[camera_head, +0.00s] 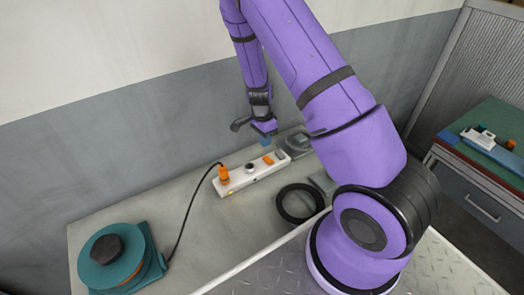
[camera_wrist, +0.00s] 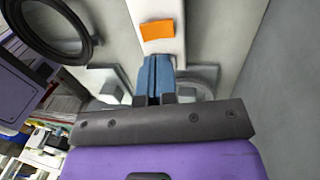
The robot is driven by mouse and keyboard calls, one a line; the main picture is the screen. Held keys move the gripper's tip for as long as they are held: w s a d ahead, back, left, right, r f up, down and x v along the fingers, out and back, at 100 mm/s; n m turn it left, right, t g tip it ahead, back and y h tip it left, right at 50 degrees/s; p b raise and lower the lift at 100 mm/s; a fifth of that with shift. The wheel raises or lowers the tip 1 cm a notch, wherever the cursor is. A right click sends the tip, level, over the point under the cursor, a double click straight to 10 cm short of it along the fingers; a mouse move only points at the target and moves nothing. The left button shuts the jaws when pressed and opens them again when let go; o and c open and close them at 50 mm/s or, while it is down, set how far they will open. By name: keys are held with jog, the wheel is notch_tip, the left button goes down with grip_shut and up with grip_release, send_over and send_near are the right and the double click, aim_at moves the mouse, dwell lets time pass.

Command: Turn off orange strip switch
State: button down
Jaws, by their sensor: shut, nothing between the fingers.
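The white power strip (camera_head: 241,180) lies on the grey table in the head view, with an orange plug (camera_head: 223,173) in its left end. Its orange switch (camera_head: 268,160) sits toward the right end. In the wrist view the orange switch (camera_wrist: 157,30) shows on the white strip (camera_wrist: 160,8), just beyond the fingertips. My gripper (camera_head: 268,139) is shut and empty, with blue fingers above the right end of the strip. In the wrist view the gripper (camera_wrist: 155,62) points at the strip close to the switch. I cannot tell whether the fingers touch the strip. The switch's tilt is too small to tell.
A black cord (camera_head: 184,218) runs from the plug to a teal reel (camera_head: 118,258) at the table's left. A black ring (camera_head: 281,213) lies in front of the strip. A grey round object (camera_head: 298,142) is behind its right end. The table's left middle is clear.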

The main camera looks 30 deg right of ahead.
aim_at(269, 161)
notch_tip(269, 161, up, 8)
jog(key=w, duration=0.1)
jog(key=shift+w+d, duration=0.1)
jog(key=shift+d, duration=0.05)
jog(key=shift+s, duration=0.7)
jog(key=f, duration=0.4)
jog(key=s+f, duration=0.1)
jog(key=f, duration=0.4)
jog(key=s+f, duration=0.1)
jog(key=f, duration=0.3)
jog(key=shift+s+f, duration=0.15)
jog(key=shift+f, duration=0.2)
